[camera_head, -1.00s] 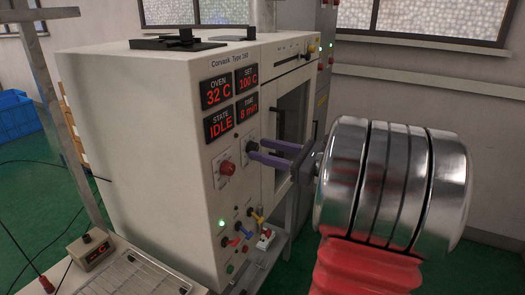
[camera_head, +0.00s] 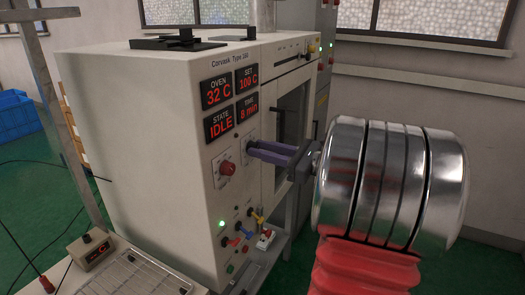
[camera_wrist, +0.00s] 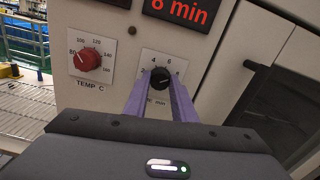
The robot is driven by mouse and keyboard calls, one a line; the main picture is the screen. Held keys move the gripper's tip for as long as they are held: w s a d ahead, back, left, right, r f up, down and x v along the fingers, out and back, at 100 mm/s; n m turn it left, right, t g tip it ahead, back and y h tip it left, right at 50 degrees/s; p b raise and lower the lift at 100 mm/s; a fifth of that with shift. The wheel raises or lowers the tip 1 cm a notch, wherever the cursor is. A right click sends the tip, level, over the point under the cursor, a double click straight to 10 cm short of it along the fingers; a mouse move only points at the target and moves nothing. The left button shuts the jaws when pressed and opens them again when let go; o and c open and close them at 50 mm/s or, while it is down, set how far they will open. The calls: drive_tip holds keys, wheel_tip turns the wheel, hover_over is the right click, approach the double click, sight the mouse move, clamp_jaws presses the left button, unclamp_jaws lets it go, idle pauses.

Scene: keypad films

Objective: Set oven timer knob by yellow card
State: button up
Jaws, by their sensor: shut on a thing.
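The black timer knob (camera_wrist: 160,78) sits on a white scale plate marked in min, on the front of the cream oven (camera_head: 150,130). My gripper (camera_wrist: 160,84) has its two purple fingers shut on this knob, one on each side. In the head view my gripper (camera_head: 253,150) reaches the oven front from the right, and its fingers largely hide the knob. The time display (camera_head: 249,108) reads 8 min. The set display reads 100 C, the oven display 32 C and the state display IDLE. I cannot make out a yellow card in either view.
A red temperature knob (camera_wrist: 87,59) is left of the timer knob. Small coloured switches (camera_head: 245,232) and a lit green lamp sit lower on the oven front. The oven door (camera_head: 290,125) with a dark window and handle is close on the right.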

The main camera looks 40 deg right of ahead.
drive_tip(key=shift+m, duration=0.3)
drive_tip(key=shift+c, duration=0.2)
drive_tip(key=shift+m, duration=0.6)
drive_tip(key=o, duration=1.1)
drive_tip(key=shift+c, duration=0.2)
drive_tip(key=v, duration=1.3)
drive_tip(key=shift+s, duration=0.4)
